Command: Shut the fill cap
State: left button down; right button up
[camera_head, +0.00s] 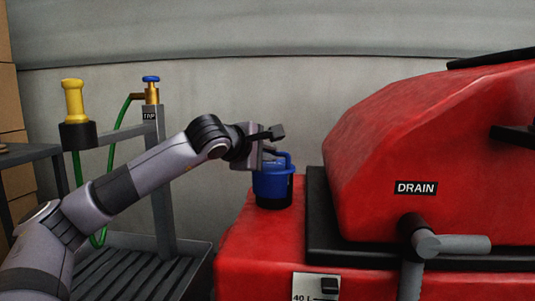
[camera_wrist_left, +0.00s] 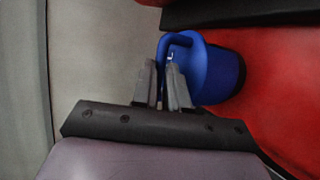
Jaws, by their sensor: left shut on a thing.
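The blue fill cap (camera_head: 272,183) sits over a black neck (camera_head: 273,202) on the red scrubber tank in the head view. A blue loop handle (camera_head: 284,157) stands up on its top. My left gripper (camera_head: 262,160) is at the cap's upper left side. In the left wrist view my left gripper (camera_wrist_left: 167,85) has its fingers close together, shut on part of the blue handle (camera_wrist_left: 178,40), beside the round cap (camera_wrist_left: 215,72). The cap looks upright and level on the neck; its seating is partly hidden. My right gripper is not in view.
A large red tank part with a DRAIN label (camera_head: 416,188) and grey drain pipe (camera_head: 455,243) rises right of the cap. At left stand a tap (camera_head: 151,92), a green hose (camera_head: 112,135), a yellow-handled tool (camera_head: 73,100) and a slatted grate (camera_head: 130,270).

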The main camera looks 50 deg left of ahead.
pick_arm(q)
jog(key=shift+d+f+g, duration=0.3)
jog(key=shift+f, duration=0.6)
jog(key=c, duration=1.5)
grip_release()
jog(key=shift+o, duration=0.5)
jog(key=shift+s, duration=0.1)
jog(key=shift+a, duration=0.1)
jog(key=b+v, duration=0.1)
jog(key=v, duration=0.6)
jog(key=shift+s+r, duration=0.2)
jog(key=shift+r, duration=0.25)
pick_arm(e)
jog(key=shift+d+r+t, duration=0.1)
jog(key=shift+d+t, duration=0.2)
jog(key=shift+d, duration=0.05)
pick_arm(q)
jog(key=shift+a, duration=0.1)
